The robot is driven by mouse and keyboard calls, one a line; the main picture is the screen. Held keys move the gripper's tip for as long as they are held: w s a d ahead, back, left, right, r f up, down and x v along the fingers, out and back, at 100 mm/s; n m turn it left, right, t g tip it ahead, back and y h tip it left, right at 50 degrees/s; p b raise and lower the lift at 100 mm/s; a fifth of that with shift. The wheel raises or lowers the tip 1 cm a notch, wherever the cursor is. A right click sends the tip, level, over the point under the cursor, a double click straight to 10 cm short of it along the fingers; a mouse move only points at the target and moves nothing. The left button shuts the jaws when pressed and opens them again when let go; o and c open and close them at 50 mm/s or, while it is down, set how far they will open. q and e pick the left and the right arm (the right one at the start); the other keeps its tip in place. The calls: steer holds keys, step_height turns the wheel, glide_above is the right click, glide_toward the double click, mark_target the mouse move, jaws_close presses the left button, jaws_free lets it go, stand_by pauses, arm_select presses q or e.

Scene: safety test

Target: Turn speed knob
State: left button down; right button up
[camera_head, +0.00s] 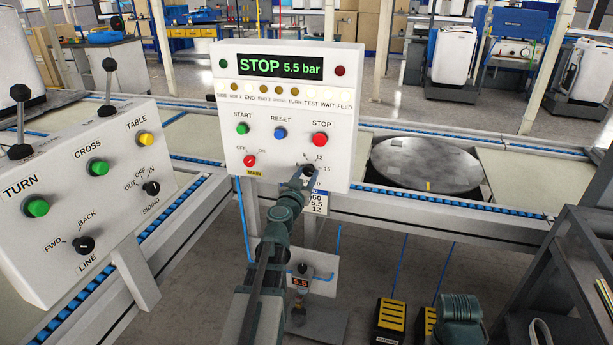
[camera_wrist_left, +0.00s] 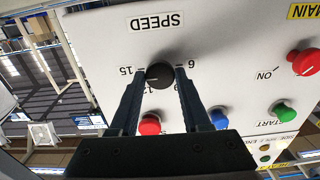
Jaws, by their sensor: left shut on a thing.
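The black speed knob (camera_head: 309,170) sits at the lower right of the white control panel (camera_head: 235,130). In the left wrist view the knob (camera_wrist_left: 159,74) has the upside-down SPEED label above it and the marks 15 and 6 at its sides. The other dial marks are partly hidden by my fingers. A faint light mark on the knob seems to point left in that view, but its exact setting is hard to tell. My left gripper (camera_head: 303,178) is at the knob, one finger on each side, shut on it. My right gripper is not in view.
The display (camera_head: 280,66) reads STOP 5.5 bar. A red STOP button (camera_head: 320,139), a blue RESET button (camera_head: 280,133) and a red OFF/ON knob (camera_head: 250,160) are close by. A second panel (camera_head: 75,195) stands left, a round turntable (camera_head: 426,164) right, a dark rack (camera_head: 560,280) lower right.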

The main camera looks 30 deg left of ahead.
arm_select(q)
steer(key=shift+s, duration=0.1)
steer(key=shift+c, duration=1.8)
jaws_free()
